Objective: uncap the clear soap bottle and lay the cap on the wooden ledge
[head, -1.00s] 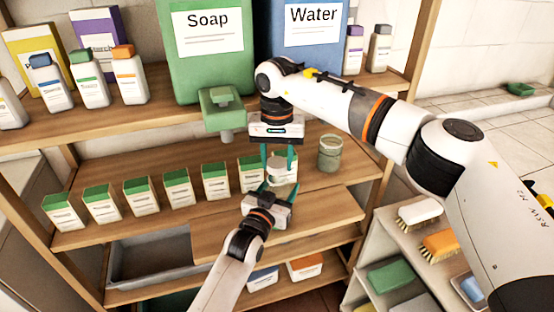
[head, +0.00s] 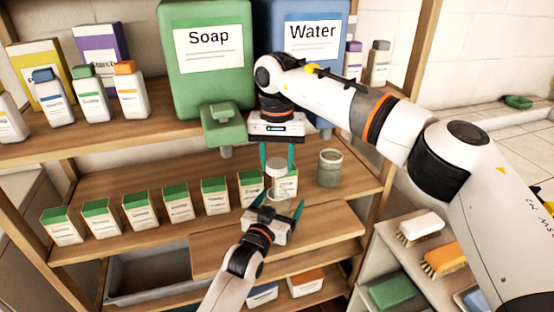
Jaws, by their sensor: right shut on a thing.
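The clear soap bottle (head: 278,188) is upright in the middle of the head view, with its pale cap (head: 276,164) at the top. No gap shows between cap and bottle. My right gripper (head: 277,168) points down from above, its teal fingers on either side of the cap, shut on it. My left gripper (head: 280,203) reaches up from below; its fingers are spread apart around the lower bottle, with room visible beside it. The wooden ledge (head: 325,232) lies just below and to the right. The bottle's base is partly hidden by my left gripper.
A greenish glass jar (head: 329,168) stands right of the bottle. A row of green-topped boxes (head: 178,202) runs left along the shelf. The green Soap tank's spout (head: 223,125) hangs near my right gripper. A grey basin (head: 150,276) lies lower left. The ledge's top is bare.

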